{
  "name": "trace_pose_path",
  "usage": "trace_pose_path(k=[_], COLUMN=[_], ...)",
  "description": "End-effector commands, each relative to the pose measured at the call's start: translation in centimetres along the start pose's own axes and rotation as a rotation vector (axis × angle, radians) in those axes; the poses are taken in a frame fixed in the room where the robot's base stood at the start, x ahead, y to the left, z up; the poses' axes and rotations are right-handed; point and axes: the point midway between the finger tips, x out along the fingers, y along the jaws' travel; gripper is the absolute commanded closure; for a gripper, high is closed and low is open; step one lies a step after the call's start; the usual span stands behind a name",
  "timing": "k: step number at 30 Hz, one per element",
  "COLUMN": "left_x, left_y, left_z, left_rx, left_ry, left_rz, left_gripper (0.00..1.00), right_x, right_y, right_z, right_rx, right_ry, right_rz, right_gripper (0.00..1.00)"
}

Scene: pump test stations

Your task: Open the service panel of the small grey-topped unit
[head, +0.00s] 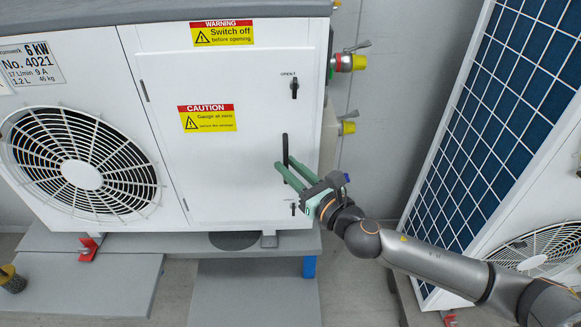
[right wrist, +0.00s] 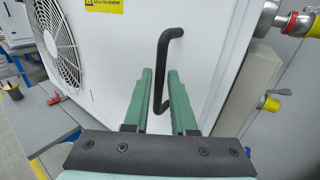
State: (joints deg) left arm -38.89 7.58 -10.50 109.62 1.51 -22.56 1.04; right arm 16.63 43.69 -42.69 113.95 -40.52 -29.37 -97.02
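The grey-topped unit (head: 230,14) stands at the left and centre of the head view. Its white service panel (head: 245,75) is flush in the front and looks shut. A black bar handle (head: 285,150) is upright near the panel's right edge; it also shows in the right wrist view (right wrist: 163,55). An upper latch (head: 294,88) under the word OPEN and a lower latch (head: 293,209) both look upright. My right gripper (head: 284,163) is at the handle's lower part. Its green fingers (right wrist: 159,88) are apart, one each side of the handle, with a gap visible. My left gripper is out of view.
Pipe fittings with yellow caps (head: 358,62) stick out on the unit's right side. A blue solar panel (head: 500,120) and another fan unit (head: 545,250) stand at the right. Grey plinth slabs (head: 250,290) lie below the unit.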

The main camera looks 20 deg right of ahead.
Motion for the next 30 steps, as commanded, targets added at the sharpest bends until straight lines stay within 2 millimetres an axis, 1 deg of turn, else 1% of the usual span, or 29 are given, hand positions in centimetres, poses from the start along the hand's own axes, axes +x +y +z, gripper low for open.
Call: trace_pose_path(k=[1, 6, 30], left_x=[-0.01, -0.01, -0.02], left_y=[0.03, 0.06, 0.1], left_z=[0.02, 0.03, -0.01], left_rx=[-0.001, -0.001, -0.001], left_ry=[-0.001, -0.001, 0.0], left_rz=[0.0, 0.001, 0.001], left_gripper=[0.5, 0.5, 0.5], right_x=[-0.02, -0.02, -0.02], right_y=[-0.01, -0.01, -0.02], right_z=[0.0, 0.0, 0.0], right_rx=[0.0, 0.0, 0.0], right_ry=[0.0, 0.0, 0.0], right_rz=[0.0, 0.0, 0.0], right_gripper=[0.82, 1.0, 1.0])
